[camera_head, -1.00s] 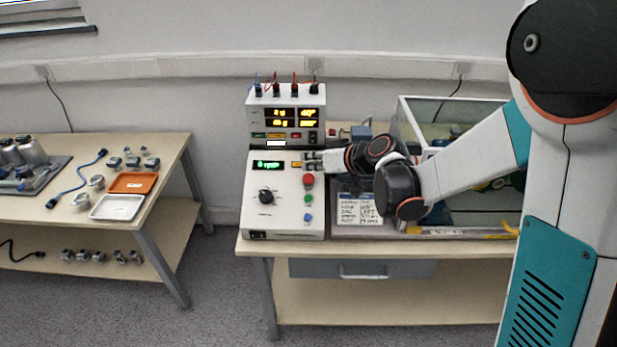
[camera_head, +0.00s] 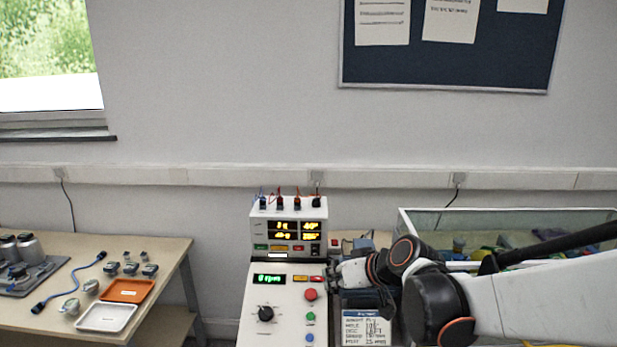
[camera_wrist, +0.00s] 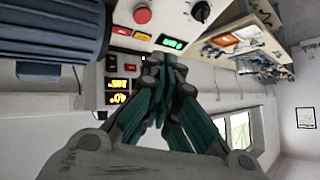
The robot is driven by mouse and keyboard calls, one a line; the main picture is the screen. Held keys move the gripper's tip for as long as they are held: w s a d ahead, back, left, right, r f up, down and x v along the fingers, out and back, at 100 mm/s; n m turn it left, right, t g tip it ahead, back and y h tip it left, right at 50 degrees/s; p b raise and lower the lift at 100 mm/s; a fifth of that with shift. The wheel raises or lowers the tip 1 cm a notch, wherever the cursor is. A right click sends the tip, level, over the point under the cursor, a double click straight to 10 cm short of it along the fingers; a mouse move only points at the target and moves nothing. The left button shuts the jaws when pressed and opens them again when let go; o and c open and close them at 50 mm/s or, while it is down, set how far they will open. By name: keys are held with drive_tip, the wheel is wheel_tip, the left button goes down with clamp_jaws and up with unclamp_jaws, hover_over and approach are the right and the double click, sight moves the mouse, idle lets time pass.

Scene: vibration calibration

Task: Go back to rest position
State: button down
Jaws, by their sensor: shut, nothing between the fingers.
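My gripper (camera_head: 334,273) is at the right edge of the control panel, beside its small yellow and red buttons. In the wrist view my gripper (camera_wrist: 170,62) shows its fingers brought together, with nothing between them. The white control panel (camera_head: 250,325) has a green lit display (camera_head: 269,279), a black knob (camera_head: 265,313), and red, green and blue buttons down its right side. A power supply (camera_head: 259,216) with lit yellow digits stands behind it. In the wrist view the panel's red button (camera_wrist: 142,14) and green display (camera_wrist: 169,42) lie just beyond the fingers.
A glass-walled bin (camera_head: 405,222) stands to the right, partly behind my arm. A label card (camera_head: 366,328) lies under my arm. The left table holds an orange tray (camera_head: 127,290), a white tray (camera_head: 105,317), a blue cable (camera_head: 75,280) and small parts. A gap separates the tables.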

drive_tip(key=s+d+m+h, duration=0.1)
drive_tip(key=s+d, duration=0.3)
drive_tip(key=s, duration=0.4)
drive_tip(key=s+d+r+m+h, duration=0.1)
drive_tip(key=s+d+m+h, duration=0.1)
drive_tip(key=s+d, duration=0.3)
drive_tip(key=s+d+r+m+h, duration=0.1)
drive_tip(key=s+d+h, duration=0.2)
drive_tip(key=s, duration=0.8)
drive_tip(key=shift+d+r+g+h, duration=0.2)
drive_tip(key=shift+d+g+h, duration=0.1)
drive_tip(key=shift+d, duration=0.9)
